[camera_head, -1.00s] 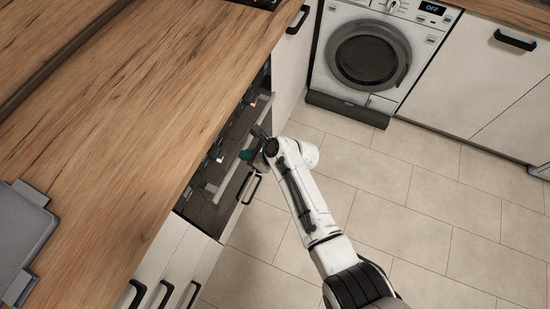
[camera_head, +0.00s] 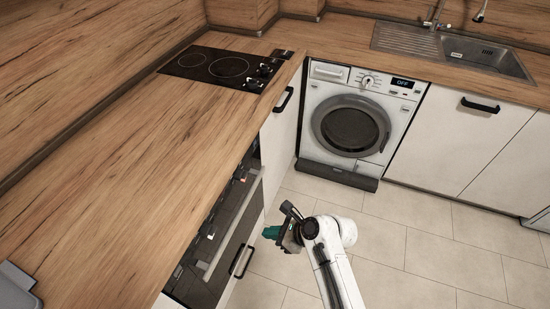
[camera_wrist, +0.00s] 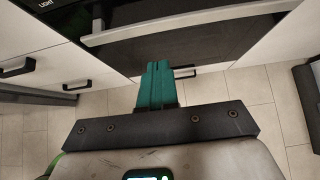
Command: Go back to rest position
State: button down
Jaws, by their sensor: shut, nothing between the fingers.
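My gripper (camera_head: 268,233) shows at the lower middle of the head view, at the end of my white arm. It hangs in the air in front of the oven (camera_head: 236,232), over the tiled floor and apart from the cabinet fronts. In the wrist view my gripper's teal fingers (camera_wrist: 157,84) are together with nothing between them. The oven's pale handle bar (camera_wrist: 130,27) crosses the top of that view, beyond the fingertips.
The wooden worktop (camera_head: 130,160) runs along the left with a black hob (camera_head: 222,68). A washing machine (camera_head: 352,128) stands at the back, with a sink (camera_head: 485,59) to its right. The tiled floor (camera_head: 440,245) to the right is clear.

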jog(key=s+d+f+n+h, duration=0.1)
jog(key=s+d+n+h, duration=0.1)
jog(key=s+d+n, duration=0.5)
jog(key=s+d+n+h, duration=0.3)
jog(key=s+d+n, duration=0.15)
jog(key=d, duration=0.45)
jog(key=s+d+r+n+g+h, duration=0.1)
jog(key=s+d+r+n+h, duration=0.1)
jog(key=s+d+n, duration=0.3)
jog(key=s+d+r+n+g+h, duration=0.1)
jog(key=s+d+r+n, duration=0.3)
jog(key=s+d, duration=0.4)
jog(key=s+n+h, duration=0.1)
jog(key=s, duration=0.3)
jog(key=shift+r+h, duration=0.25)
jog(key=shift+h, duration=0.05)
